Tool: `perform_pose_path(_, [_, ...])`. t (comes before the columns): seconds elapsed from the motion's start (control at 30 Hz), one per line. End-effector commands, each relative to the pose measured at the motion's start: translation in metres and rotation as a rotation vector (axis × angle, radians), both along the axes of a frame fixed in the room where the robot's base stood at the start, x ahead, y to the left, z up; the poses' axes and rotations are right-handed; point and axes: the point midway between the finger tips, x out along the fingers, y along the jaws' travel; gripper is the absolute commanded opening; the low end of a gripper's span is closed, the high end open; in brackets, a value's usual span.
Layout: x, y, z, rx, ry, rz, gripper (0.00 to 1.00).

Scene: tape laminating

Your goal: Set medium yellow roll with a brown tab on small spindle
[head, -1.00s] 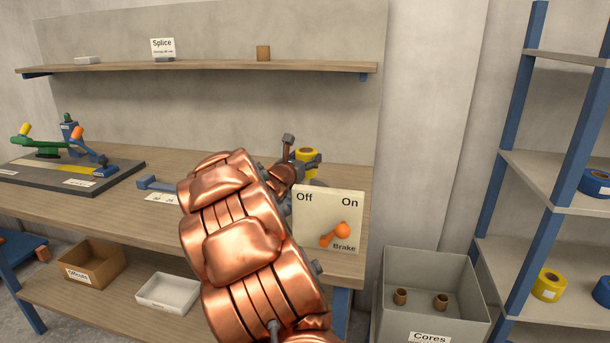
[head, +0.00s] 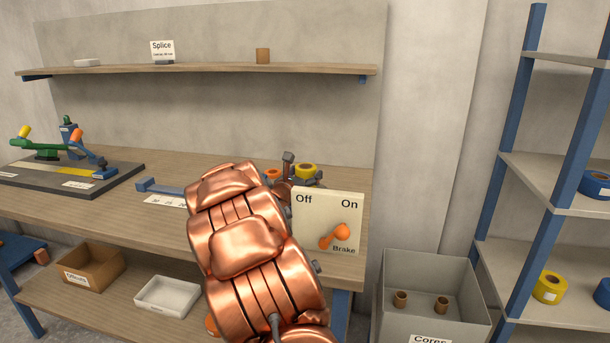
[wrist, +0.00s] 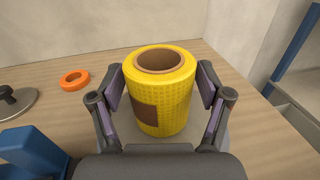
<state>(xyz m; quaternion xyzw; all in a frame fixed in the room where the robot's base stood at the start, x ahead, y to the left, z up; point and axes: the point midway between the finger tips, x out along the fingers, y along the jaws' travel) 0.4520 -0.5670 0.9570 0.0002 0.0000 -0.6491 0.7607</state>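The yellow roll (wrist: 174,104) has a brown core and a brown tab (wrist: 144,117) on its side. In the wrist view it stands upright over a grey surface at the right end of the bench. My gripper (wrist: 160,92) has one finger on each side of it, with narrow gaps showing, so it looks open around the roll. In the head view the roll (head: 306,170) shows just behind the brake panel. No post shows in the roll's hole, and its underside is hidden, so I cannot tell whether it is on the small spindle.
An orange ring (wrist: 75,80) lies on the bench left of the roll, near a grey disc with a knob (wrist: 14,103). The Off/On brake panel (head: 327,212) stands in front, with an orange handle. A cores bin (head: 431,270) and shelves of rolls are right.

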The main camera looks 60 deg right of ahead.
Motion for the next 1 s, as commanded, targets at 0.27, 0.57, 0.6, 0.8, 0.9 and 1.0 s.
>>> perform_pose_path(0.27, [0.000, 0.000, 0.000, 0.000, 0.000, 0.000, 0.89])
perform_pose_path(0.57, [0.000, 0.009, 0.003, 0.000, 0.001, 0.002, 0.89])
perform_pose_path(0.6, [0.000, 0.015, 0.003, -0.001, 0.001, 0.003, 0.89])
perform_pose_path(0.8, [-0.006, 0.051, 0.003, 0.000, 0.003, 0.004, 0.89])
perform_pose_path(0.9, [-0.009, 0.069, 0.004, -0.003, 0.002, 0.005, 0.89])
perform_pose_path(1.0, [-0.012, 0.085, 0.004, -0.002, 0.000, 0.004, 0.89])
